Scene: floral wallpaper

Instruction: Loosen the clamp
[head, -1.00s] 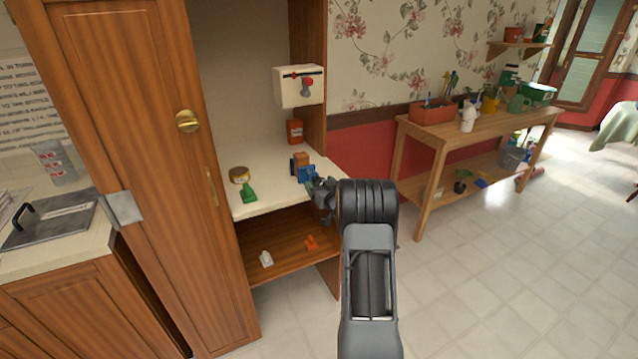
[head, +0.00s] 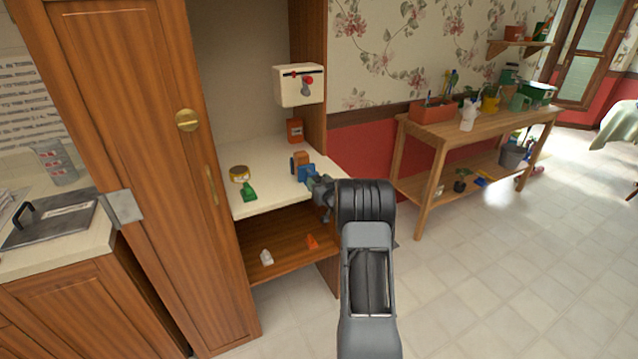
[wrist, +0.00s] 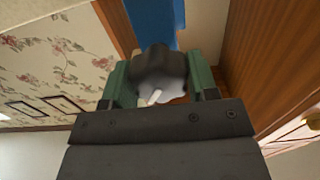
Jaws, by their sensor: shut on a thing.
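The clamp (head: 308,173) is blue and sits at the right edge of the cream shelf in the head view, next to a brown-orange block (head: 300,159). In the wrist view its blue body (wrist: 152,22) is at the top, with a dark lobed knob (wrist: 160,74) below it. My gripper (wrist: 160,82) has its green fingers on either side of the knob and is shut on it. In the head view my gripper (head: 323,192) reaches the clamp from the front right, and my arm hides part of it. The knob's far side is hidden.
On the cream shelf (head: 275,195) stand a green item with a yellow-topped round thing (head: 240,174) and a red-orange can (head: 295,131). A wooden cabinet door (head: 140,170) is at left. A workbench (head: 437,143) stands at right, with open floor before it.

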